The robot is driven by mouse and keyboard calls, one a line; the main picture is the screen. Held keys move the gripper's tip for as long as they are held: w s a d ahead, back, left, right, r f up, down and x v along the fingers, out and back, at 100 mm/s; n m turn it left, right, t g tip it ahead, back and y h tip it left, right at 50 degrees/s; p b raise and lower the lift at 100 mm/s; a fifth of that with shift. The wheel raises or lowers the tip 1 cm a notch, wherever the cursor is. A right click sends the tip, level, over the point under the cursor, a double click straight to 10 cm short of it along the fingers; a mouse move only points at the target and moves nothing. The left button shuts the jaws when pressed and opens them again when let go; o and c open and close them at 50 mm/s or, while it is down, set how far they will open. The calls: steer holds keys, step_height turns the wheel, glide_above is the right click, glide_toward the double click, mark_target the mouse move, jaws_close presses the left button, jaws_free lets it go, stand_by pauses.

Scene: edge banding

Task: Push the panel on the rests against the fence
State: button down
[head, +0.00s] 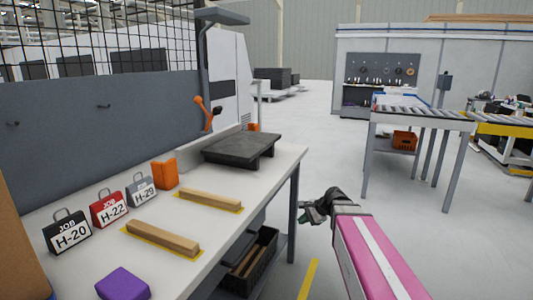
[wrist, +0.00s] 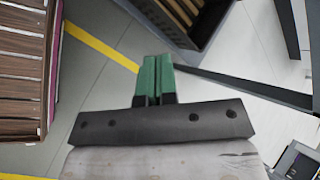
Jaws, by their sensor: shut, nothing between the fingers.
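Two wooden bars, seemingly the rests, lie on yellow-marked patches of the workbench (head: 225,235): a nearer rest (head: 163,238) and a farther rest (head: 210,199). Both are bare in the head view, with no panel on them. I cannot pick out a fence for certain; a grey upright board (head: 100,125) runs along the bench's back. My gripper (head: 312,212) is off the bench's right side, over the floor and apart from the rests. In the wrist view its green fingers (wrist: 153,80) are together and empty.
A dark slab (head: 240,147), an orange block (head: 164,173), job tags (head: 110,208) and a purple block (head: 123,284) are on the bench. A crate of wooden strips (head: 250,262) sits below. Brown slatted pieces (wrist: 22,75) are at the wrist view's left. Open floor lies right.

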steer(key=w+a+r+m+t+y, duration=0.2)
steer(key=w+r+m+y, duration=0.3)
steer(key=r, duration=0.4)
steer(key=m+t+y, duration=0.2)
steer(key=m+y, duration=0.2)
steer(key=m, duration=0.2)
glide_toward(262, 151)
steer(key=x, duration=0.7)
steer(key=shift+w+a+r, duration=0.1)
steer(key=shift+w+a, duration=0.1)
steer(key=shift+w, duration=0.05)
